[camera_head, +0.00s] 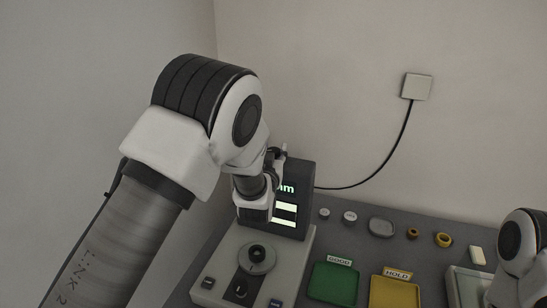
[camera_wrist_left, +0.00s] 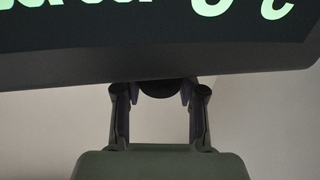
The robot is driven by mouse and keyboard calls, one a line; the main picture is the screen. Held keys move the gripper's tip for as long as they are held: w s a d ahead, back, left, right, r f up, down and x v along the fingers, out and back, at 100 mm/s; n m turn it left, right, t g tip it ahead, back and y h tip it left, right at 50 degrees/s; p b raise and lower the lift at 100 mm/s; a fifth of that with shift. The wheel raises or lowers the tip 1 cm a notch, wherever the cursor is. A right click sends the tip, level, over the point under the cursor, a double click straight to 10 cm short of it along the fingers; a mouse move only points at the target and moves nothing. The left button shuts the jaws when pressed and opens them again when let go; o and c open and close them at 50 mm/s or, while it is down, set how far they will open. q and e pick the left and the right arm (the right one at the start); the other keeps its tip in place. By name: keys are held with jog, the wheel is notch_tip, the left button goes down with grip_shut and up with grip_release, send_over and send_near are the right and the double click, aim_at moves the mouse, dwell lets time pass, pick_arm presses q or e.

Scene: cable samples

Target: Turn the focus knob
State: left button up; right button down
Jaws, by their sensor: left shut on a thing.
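The focus knob (camera_wrist_left: 157,88) is a dark round piece just under the screen edge in the left wrist view. My left gripper (camera_wrist_left: 160,96) is shut on it, with one finger at each side. In the head view my left gripper (camera_head: 276,157) is at the upper left of the dark display unit (camera_head: 307,190), and my wrist covers much of it. The knob is hidden there. The display unit stands on a grey instrument base (camera_head: 292,262) with a round dark-centred part on top. My right gripper is not in view.
A green GOOD tray (camera_head: 333,284) and a yellow HOLD tray (camera_head: 395,292) lie right of the instrument. A black cable runs to a wall box (camera_head: 417,87). Part of my right arm is at the right edge.

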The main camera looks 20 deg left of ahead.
aim_at(274, 150)
pick_arm(q)
jog(key=shift+r+y, duration=0.1)
jog(key=shift+y, duration=0.2)
jog(key=o, duration=1.1)
notch_tip(274, 150, up, 10)
jog(key=shift+f, duration=0.1)
dwell(0.6)
